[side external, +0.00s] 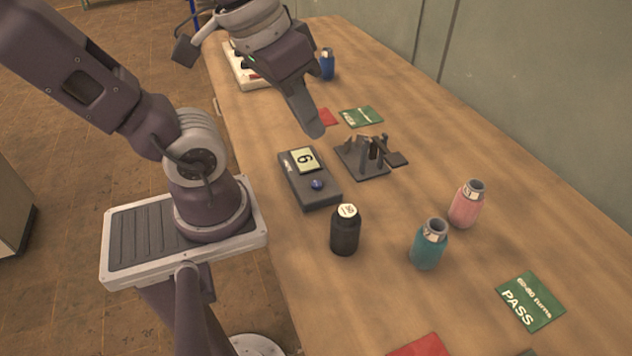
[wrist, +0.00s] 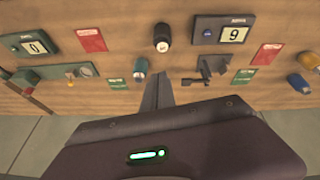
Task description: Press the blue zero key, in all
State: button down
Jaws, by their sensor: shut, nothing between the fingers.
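A dark grey counter box (side external: 297,192) lies on the table with a pale display (side external: 305,159) and a round blue key (side external: 317,184) on top. In the wrist view the counter box (wrist: 206,25) is at the upper right, and its display (wrist: 234,34) reads 9. The blue key also shows there (wrist: 207,33), left of the display. My gripper (side external: 314,132) is shut and empty, pointing down over the table on the far side of the box, apart from the key. Its fingers (wrist: 158,92) also show at the middle of the wrist view.
A dark bracket stand (side external: 365,165) is close to the box. A black bottle (side external: 345,232), a teal bottle (side external: 429,245) and a pink bottle (side external: 467,205) stand nearer. Another box (wrist: 17,46) showing 0 is at the wrist view's far left. Green and red cards lie flat.

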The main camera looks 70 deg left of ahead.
jog(key=w+a+f+n+g+h, duration=0.2)
jog(key=w+a+f+n+g, duration=0.1)
jog(key=n, duration=0.4)
jog(key=n+h, duration=0.7)
jog(key=n, duration=1.3)
send_over(314, 180)
notch_tip(314, 180, down, 13)
jog(key=shift+t, duration=0.3)
jog(key=shift+f, duration=4.4)
jog(key=shift+f, duration=0.1)
jog(key=shift+f, duration=0.3)
